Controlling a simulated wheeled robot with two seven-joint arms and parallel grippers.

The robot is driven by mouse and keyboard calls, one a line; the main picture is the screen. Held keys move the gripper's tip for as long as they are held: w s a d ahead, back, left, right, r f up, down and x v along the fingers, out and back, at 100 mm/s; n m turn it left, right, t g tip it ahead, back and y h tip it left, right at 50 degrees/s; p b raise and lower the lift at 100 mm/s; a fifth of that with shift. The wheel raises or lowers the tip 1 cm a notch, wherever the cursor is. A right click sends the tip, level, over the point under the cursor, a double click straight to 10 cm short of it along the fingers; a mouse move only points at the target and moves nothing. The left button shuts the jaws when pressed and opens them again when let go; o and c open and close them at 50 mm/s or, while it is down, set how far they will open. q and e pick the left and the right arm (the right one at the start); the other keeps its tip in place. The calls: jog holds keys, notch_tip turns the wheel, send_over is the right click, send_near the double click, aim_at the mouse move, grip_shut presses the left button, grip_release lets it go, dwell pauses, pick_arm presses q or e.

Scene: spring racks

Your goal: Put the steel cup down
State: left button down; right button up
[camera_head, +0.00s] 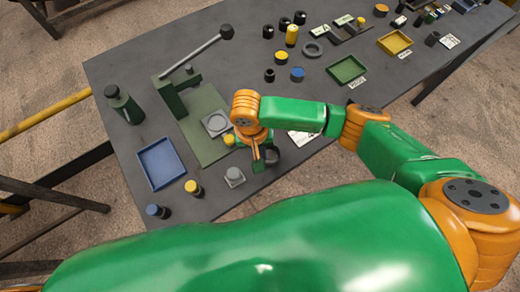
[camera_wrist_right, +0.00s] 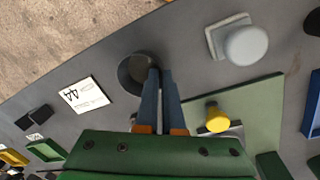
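The steel cup (camera_wrist_right: 130,76) is a dark grey, round, open cup at the tips of my right gripper (camera_wrist_right: 160,72) in the right wrist view. One finger lies over the cup's opening and the other lies just outside its wall. The fingers are almost together, with the cup's rim between them. In the head view the cup (camera_head: 272,156) shows beside my right gripper (camera_head: 258,158), near the table's front edge. Whether its base touches the table I cannot tell. My left gripper is not in view.
The grey table (camera_head: 245,85) holds a green lever press (camera_head: 175,92), a blue tray (camera_head: 161,163), a grey capped block (camera_head: 234,177), a yellow-topped knob (camera_wrist_right: 217,118) and a white card (camera_wrist_right: 84,95). Green (camera_head: 348,69) and yellow (camera_head: 394,42) trays stand farther back.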

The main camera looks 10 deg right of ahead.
jog(key=o, duration=0.3)
jog(key=r, duration=0.4)
jog(key=a+r+p, duration=0.1)
jog(key=r, duration=0.3)
jog(key=r+p, duration=0.1)
jog(key=r, duration=0.3)
jog(key=shift+w+a+r, duration=0.1)
jog(key=shift+w+a, duration=0.05)
jog(key=shift+a, duration=0.05)
